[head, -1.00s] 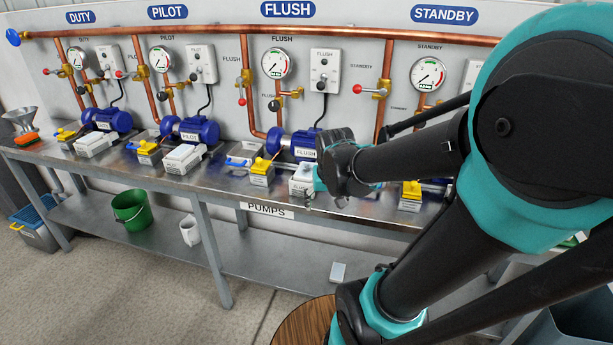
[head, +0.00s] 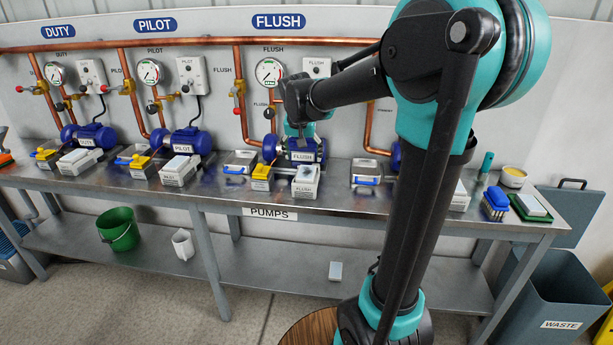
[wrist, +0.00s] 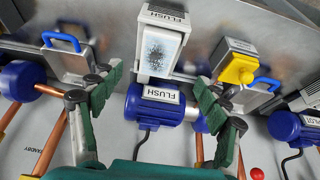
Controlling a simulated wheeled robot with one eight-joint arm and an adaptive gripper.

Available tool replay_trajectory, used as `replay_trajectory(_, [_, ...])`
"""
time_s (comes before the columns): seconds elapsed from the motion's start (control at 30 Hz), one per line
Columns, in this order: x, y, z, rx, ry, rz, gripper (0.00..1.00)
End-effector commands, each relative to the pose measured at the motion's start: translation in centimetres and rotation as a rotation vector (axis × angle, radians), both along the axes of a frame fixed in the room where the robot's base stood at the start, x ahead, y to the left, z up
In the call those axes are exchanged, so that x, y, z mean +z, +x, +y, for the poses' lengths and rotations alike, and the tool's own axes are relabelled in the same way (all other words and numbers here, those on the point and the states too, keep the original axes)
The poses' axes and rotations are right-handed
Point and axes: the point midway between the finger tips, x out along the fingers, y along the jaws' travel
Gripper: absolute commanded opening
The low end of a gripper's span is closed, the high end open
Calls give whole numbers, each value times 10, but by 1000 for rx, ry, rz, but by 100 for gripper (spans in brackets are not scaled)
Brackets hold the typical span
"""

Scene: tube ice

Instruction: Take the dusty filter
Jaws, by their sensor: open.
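The dusty filter (wrist: 158,50) is a pale panel with dark speckles. It sits in the open FLUSH housing (wrist: 167,18) in the wrist view. That housing (head: 305,190) also shows on the bench in the head view, in front of the blue FLUSH pump (head: 302,148). My gripper (wrist: 158,82) is open and empty, its green-padded fingers spread to either side of the filter's line. In the head view my gripper (head: 300,128) is over the FLUSH pump, behind the housing, and partly hidden by its own links. No contact with the filter shows.
A yellow-latched box (head: 261,177) and metal covers with blue handles (head: 240,158) (head: 367,180) flank the housing. Copper pipes and gauges (head: 270,72) line the panel behind. A waste bin (head: 555,290) stands right, near a blue brush (head: 495,203).

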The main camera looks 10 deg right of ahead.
Motion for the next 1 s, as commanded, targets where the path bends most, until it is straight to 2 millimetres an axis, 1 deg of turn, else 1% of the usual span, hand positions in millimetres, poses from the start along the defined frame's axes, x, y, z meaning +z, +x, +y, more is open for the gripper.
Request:
replay_trajectory(0.03, [-10,5,-2,-1,0,0,76])
replay_trajectory(0.1, [-20,8,-3,-1,0,0,76])
replay_trajectory(0.2, [-32,13,-5,1,0,0,76])
replay_trajectory(0.47, [-45,21,-8,0,0,0,76])
replay_trajectory(0.63, [-63,36,-15,-1,0,0,76])
replay_trajectory(0.8, [-80,42,-17,1,0,0,76])
replay_trajectory(1.0, [-83,43,-17,1,0,0,76])
